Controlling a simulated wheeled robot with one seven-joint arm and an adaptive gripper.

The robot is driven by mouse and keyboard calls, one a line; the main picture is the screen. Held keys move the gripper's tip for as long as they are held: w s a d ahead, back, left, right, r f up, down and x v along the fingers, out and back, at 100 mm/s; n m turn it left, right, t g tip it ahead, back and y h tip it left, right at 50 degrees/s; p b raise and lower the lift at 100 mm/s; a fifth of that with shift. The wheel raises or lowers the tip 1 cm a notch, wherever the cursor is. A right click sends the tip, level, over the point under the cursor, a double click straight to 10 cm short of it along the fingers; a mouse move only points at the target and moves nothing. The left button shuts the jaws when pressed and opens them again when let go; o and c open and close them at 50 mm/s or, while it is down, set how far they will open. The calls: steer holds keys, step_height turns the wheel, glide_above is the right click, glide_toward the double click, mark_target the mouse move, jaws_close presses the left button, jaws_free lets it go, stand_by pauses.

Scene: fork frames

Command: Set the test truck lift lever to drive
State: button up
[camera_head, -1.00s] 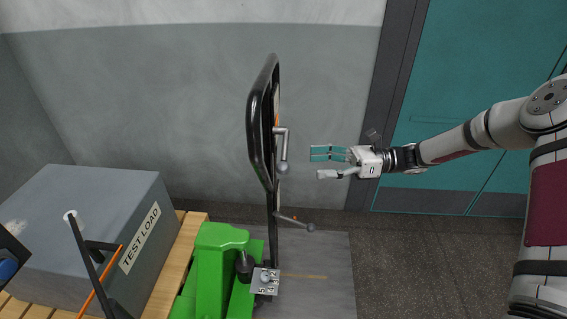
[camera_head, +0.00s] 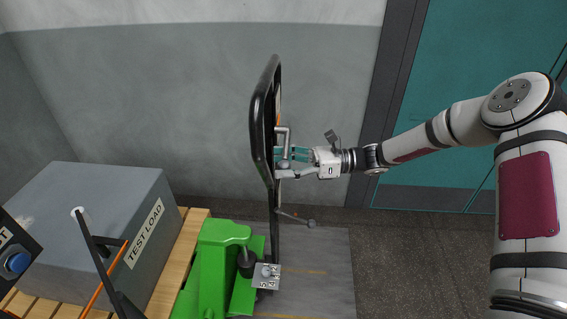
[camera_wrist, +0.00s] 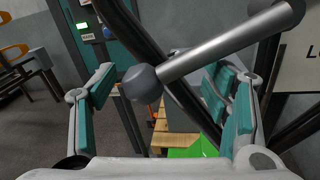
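The test truck has a green body (camera_head: 215,265) and an upright black loop handle (camera_head: 259,115). A grey lever (camera_head: 284,138) with a knob at its lower end hangs at the handle's right side. My gripper (camera_head: 288,163) is at this knob, coming from the right, with teal-padded fingers. In the wrist view the lever's bar (camera_wrist: 225,45) runs from upper right down to a dark grey knob (camera_wrist: 139,83). The knob lies between my open fingers (camera_wrist: 165,88) in the picture, with gaps on both sides. No contact shows. I cannot read any lever position marking.
A grey test load box (camera_head: 95,225) sits on a wooden pallet (camera_head: 190,232) at left. A lower lever (camera_head: 297,218) sticks out from the handle post below my gripper. A blue button (camera_head: 17,262) is at far left. Floor right of the truck is clear.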

jaws_close()
steer(key=shift+r, duration=0.1)
